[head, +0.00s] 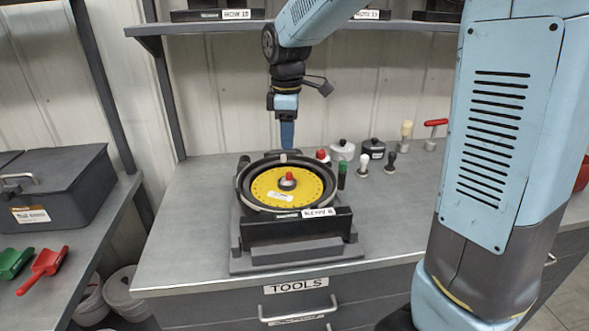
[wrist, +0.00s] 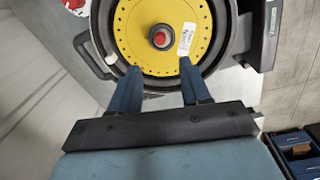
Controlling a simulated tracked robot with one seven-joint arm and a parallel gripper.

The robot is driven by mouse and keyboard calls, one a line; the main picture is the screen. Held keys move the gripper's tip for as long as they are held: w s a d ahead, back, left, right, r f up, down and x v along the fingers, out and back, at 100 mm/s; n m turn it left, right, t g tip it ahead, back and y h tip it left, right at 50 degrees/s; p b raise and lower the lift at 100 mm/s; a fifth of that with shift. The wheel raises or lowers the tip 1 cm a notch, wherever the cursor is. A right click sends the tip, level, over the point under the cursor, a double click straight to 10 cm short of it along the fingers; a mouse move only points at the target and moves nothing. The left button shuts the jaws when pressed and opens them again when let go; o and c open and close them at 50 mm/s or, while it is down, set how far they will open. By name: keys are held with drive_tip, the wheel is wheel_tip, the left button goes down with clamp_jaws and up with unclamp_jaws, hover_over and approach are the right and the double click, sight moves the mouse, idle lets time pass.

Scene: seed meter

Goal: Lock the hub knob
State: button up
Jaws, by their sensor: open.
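The seed meter (head: 242,222) stands on the workbench, with a round black housing and a yellow seed disc (head: 262,187) lying flat inside it. The hub knob (head: 288,180), red on a dark and silver base, sits at the disc's centre; it also shows in the wrist view (wrist: 161,39). Whether the knob is locked cannot be told. My gripper (head: 287,146) points down at the far rim of the housing in the head view. In the wrist view its two blue fingers (wrist: 160,75) are apart and empty, over the disc's edge, short of the knob.
Several small tools and knobs, including a red-handled one (head: 435,124), stand on the bench's back right. A dark toolbox (head: 62,185) and red and green scoops (head: 43,268) are on the left bench. A shelf (head: 400,26) runs behind my arm. The bench's front left is clear.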

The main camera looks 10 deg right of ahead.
sight(289, 173)
drive_tip(key=f, duration=1)
drive_tip(key=shift+w+d+f, duration=0.1)
drive_tip(key=shift+w+f, duration=0.1)
drive_tip(key=shift+f, duration=0.2)
